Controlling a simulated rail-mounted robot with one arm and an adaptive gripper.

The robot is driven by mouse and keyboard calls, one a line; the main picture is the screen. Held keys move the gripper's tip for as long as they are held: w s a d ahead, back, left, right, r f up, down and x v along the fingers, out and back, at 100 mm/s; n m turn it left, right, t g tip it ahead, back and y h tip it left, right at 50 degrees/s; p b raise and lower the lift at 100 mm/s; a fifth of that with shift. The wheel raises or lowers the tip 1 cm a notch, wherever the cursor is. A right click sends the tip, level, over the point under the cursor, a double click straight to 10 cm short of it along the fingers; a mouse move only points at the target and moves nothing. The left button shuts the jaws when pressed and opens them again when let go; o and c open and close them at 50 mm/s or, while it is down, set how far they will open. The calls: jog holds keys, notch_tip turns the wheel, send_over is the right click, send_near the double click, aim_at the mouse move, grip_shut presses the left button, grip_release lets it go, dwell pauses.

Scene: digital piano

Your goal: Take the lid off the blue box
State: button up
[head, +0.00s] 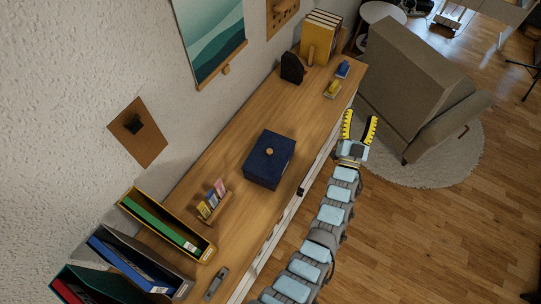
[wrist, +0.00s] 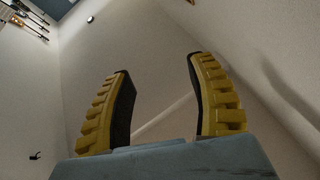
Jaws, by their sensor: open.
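The blue box (head: 266,171) stands on the wooden top near the middle of the head view. Its dark blue lid (head: 272,146) lies on it, with a small round wooden knob (head: 269,152) on top. My gripper (head: 360,124) is open and empty, right of the box and beyond the front edge of the top, apart from the box. In the wrist view the two yellow ridged fingers (wrist: 160,100) stand apart with nothing between them, and the box is not in that view.
A card holder (head: 216,207) and file holders (head: 165,228) stand left of the box. Yellow books (head: 319,40), a black object (head: 292,68) and small blue (head: 343,68) and yellow (head: 332,89) items are at the far end. An armchair (head: 415,85) stands beyond my gripper. The top around the box is mostly clear.

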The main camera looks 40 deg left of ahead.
jog(key=w+a+f+m+g+h+b, duration=0.25)
jog(key=w+a+m+h, duration=0.2)
jog(key=w, duration=0.45)
jog(key=w+a+f+m+g+h+b, duration=0.1)
jog(key=w+a+m+g+h, duration=0.25)
jog(key=w+m, duration=0.4)
jog(key=m+g+h+b, duration=0.3)
jog(key=m+g+b, duration=0.55)
jog(key=g, duration=0.65)
send_over(270, 151)
jog(key=p, duration=0.1)
jog(key=shift+m, duration=0.65)
notch_tip(270, 151, down, 14)
jog(key=shift+w+d+r, duration=0.1)
jog(key=shift+w+r, duration=0.05)
jog(key=shift+r, duration=0.05)
notch_tip(270, 151, down, 3)
jog(key=shift+r+p, duration=0.2)
jog(key=shift+p, duration=0.1)
jog(key=shift+a+f+p, duration=0.2)
jog(key=shift+f+p, duration=0.1)
jog(key=shift+f, duration=3.1)
